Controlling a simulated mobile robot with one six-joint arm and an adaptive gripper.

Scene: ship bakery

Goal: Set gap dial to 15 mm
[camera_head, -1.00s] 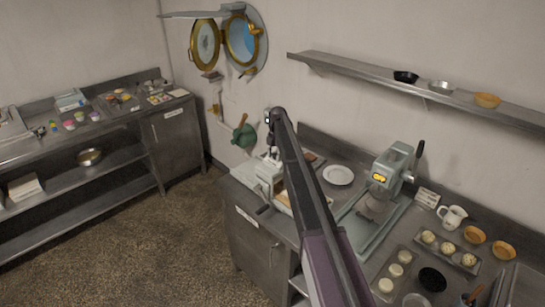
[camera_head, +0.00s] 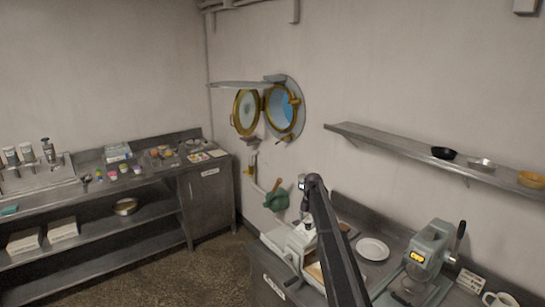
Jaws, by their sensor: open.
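A white machine with a hand crank (camera_head: 298,243) stands at the left end of the right-hand counter. It looks like a dough roller. I cannot make out a gap dial or its reading on it. My arm reaches up from the bottom edge and bends down over this machine. My gripper (camera_head: 304,213) is at the arm's far end, just above or behind the machine. It is small and partly hidden by my arm, and nothing shows held in it. I cannot tell whether it touches the machine.
A grey-green press (camera_head: 428,257) with a lever and yellow label stands farther right, past a white plate (camera_head: 372,249). A wall shelf (camera_head: 400,147) holds several small pans. A green object with a wooden handle (camera_head: 276,197) hangs by the wall. The left counter (camera_head: 150,172) is apart, across open floor.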

